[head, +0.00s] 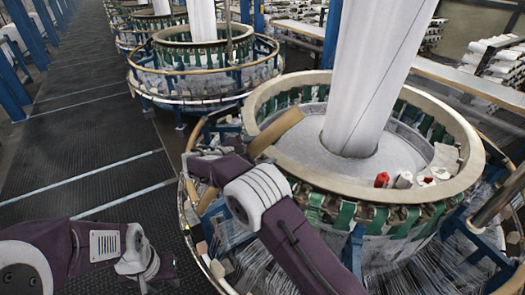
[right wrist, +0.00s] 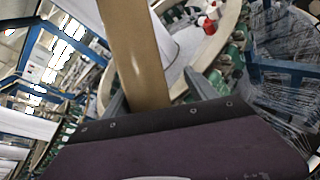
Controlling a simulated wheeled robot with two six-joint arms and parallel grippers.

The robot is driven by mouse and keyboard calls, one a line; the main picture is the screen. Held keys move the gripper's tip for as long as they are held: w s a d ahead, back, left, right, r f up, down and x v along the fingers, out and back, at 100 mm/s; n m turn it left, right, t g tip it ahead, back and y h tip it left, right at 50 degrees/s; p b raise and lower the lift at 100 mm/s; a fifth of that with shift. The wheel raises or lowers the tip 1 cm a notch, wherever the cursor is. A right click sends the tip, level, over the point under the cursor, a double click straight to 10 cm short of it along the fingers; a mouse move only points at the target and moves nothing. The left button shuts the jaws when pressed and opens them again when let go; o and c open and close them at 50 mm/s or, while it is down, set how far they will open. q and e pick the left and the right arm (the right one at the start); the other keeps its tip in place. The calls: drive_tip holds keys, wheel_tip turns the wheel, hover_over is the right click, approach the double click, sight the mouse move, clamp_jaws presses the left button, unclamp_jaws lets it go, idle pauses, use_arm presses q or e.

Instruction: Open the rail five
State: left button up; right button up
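The large circular loom with a cream ring (head: 462,138) stands at the right of the head view. A tan rail piece (head: 275,132) slants across the ring's left edge; I cannot read a number on it. My right gripper (right wrist: 154,88) is at this rail, which also shows in the right wrist view (right wrist: 135,50). The rail runs between its two fingers, with a gap visible beside the right finger, so it looks open around the rail. In the head view my right arm hides its fingers. My left gripper (head: 145,268) is low at the left, away from the loom; its fingers are not clear.
A white fabric column (head: 375,70) rises from the loom's middle. A red spool (head: 381,180) and white spools (head: 404,180) sit inside the ring. Another loom (head: 200,55) stands behind. The dark floor aisle (head: 85,150) at the left is clear.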

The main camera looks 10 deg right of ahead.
sight(252, 154)
drive_tip(key=shift+s+a, duration=0.1)
drive_tip(key=shift+s, duration=0.05)
drive_tip(key=b+v, duration=0.3)
drive_tip(key=shift+a+f, duration=0.1)
drive_tip(key=shift+f, duration=0.15)
drive_tip(key=v, duration=0.2)
drive_tip(key=b+v, duration=0.1)
drive_tip(key=v, duration=0.3)
drive_tip(key=shift+r, duration=0.3)
drive_tip(key=shift+d, duration=0.2)
drive_tip(key=shift+f, duration=0.15)
